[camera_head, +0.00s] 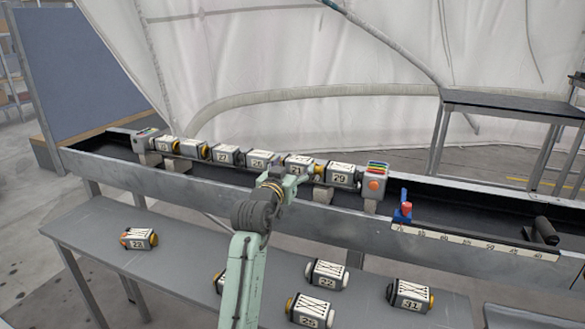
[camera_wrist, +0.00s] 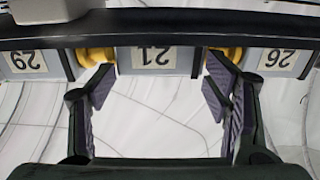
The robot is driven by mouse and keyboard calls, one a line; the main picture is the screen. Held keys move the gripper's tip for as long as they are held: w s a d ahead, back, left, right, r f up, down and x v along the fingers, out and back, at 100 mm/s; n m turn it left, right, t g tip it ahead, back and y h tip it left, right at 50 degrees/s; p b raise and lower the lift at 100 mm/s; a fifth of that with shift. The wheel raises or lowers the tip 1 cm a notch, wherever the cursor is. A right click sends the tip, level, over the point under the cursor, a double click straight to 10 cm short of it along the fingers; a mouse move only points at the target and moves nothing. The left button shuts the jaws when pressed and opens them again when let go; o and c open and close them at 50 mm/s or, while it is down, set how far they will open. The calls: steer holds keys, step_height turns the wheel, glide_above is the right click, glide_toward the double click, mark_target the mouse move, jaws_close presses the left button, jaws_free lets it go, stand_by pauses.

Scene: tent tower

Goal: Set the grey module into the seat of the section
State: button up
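A row of grey modules forms the section in the long trough (camera_head: 130,170). Module 21 (camera_head: 298,162) is in the row between module 26 (camera_head: 260,158) and module 29 (camera_head: 342,176). In the wrist view, module 21 (camera_wrist: 155,58) lies ahead between my fingertips, with yellow rings (camera_wrist: 93,56) at its ends. My gripper (camera_wrist: 160,72) is open, with both fingers spread and nothing held; its fingers are near module 21. Whether they touch it cannot be told. In the head view my arm reaches over the trough's front wall, and the gripper is small and partly hidden there.
On the lower front bench (camera_head: 180,265) lie loose modules: module 23 (camera_head: 139,239) at left, several others at right, one partly behind my arm. A block with coloured stripes (camera_head: 375,183) ends the row. A blue-and-red fixture (camera_head: 403,208) stands right of it.

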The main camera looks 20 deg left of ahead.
steer(key=o, duration=0.4)
steer(key=shift+r, duration=0.1)
